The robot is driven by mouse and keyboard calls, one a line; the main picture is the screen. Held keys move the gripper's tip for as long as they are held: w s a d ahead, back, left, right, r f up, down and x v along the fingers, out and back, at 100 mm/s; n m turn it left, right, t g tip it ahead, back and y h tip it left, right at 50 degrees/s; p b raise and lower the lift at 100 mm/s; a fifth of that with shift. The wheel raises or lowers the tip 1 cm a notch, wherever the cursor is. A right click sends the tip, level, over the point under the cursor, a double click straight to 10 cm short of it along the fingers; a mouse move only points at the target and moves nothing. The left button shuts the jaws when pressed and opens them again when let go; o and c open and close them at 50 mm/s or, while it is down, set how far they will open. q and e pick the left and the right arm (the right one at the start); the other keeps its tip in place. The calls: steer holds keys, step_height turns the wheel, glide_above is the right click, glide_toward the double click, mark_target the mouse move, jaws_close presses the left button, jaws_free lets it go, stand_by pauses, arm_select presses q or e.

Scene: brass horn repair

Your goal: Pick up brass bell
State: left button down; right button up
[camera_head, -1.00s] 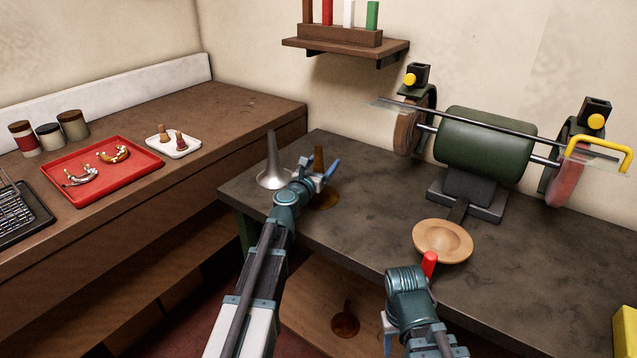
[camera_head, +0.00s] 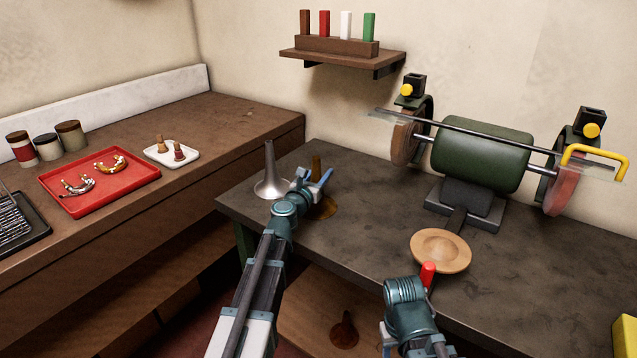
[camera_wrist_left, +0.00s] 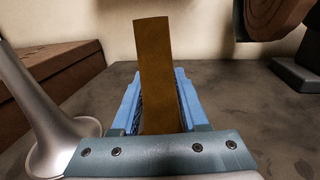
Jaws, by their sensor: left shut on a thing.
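The brass bell stands upright on the dark bench; its narrow stem (camera_head: 316,166) and flared rim (camera_head: 323,207) show in the head view. My left gripper (camera_head: 314,181) is shut on the bell's stem. In the left wrist view the stem, a flat-looking brown-gold strip (camera_wrist_left: 157,70), rises between the two blue fingers. The lower part of the bell is hidden behind the gripper. A silver bell (camera_head: 270,181) stands just left of the gripper and also shows in the left wrist view (camera_wrist_left: 50,125).
A wooden dish (camera_head: 440,250) sits in front of the green bench grinder (camera_head: 482,155). A copper-coloured bell (camera_head: 344,331) stands on the lower shelf. A red tray (camera_head: 100,193) and a white tray (camera_head: 172,155) lie on the left counter. The bench between the brass bell and grinder is clear.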

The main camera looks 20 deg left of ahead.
arm_select(q)
steer(key=shift+r+p, duration=0.45)
steer(key=shift+r, duration=0.05)
steer(key=s+d+r+p, duration=0.4)
steer(key=s+d, duration=0.5)
steer(key=s, duration=0.4)
steer(key=shift+r, duration=0.1)
